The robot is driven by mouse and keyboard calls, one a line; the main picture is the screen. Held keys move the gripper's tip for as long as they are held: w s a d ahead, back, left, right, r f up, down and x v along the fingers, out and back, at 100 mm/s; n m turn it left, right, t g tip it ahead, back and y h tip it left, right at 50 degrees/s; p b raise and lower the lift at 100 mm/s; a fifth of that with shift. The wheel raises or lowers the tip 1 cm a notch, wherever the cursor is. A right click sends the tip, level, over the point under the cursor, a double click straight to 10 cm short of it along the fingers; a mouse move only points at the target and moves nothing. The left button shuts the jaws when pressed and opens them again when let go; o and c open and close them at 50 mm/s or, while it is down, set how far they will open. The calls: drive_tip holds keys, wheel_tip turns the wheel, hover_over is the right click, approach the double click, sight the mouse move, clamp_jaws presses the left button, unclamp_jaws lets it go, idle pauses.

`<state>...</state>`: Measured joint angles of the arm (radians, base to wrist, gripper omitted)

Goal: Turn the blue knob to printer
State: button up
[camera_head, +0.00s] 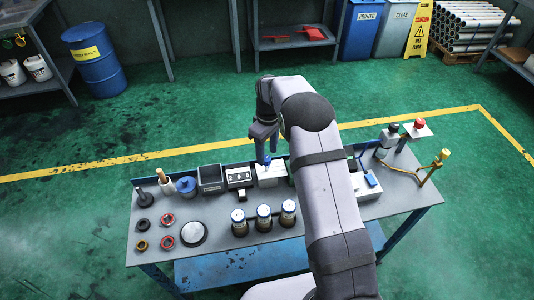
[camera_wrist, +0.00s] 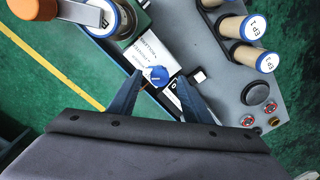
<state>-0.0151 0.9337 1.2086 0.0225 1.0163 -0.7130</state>
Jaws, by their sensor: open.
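The blue knob (camera_head: 267,160) sits on top of a white box (camera_head: 270,177) at the back middle of the bench. In the wrist view the round blue knob (camera_wrist: 158,77) shows, with lettering on the white box (camera_wrist: 146,48) beside it; the words are too small to read surely. My gripper (camera_head: 265,147) points down over the knob. In the wrist view my gripper (camera_wrist: 159,76) is open, one finger on each side of the knob. I cannot tell whether the fingers touch it or how deep they reach. My fingers partly hide the box.
Three labelled canisters (camera_head: 264,218) stand in front of the white box. A dark open bin (camera_head: 210,179) and a grey box with dark openings (camera_head: 238,177) stand to its left. A brass-tipped lever (camera_head: 445,154) rises at the bench's right end.

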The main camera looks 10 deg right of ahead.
drive_tip(key=shift+f, duration=1.1)
drive_tip(key=c, duration=1.1)
drive_tip(key=shift+o, duration=0.2)
drive_tip(key=shift+m, duration=0.4)
drive_tip(key=m, duration=0.2)
drive_tip(key=shift+m, duration=0.3)
drive_tip(key=shift+m+b, duration=0.4)
drive_tip(key=shift+m, duration=1.8)
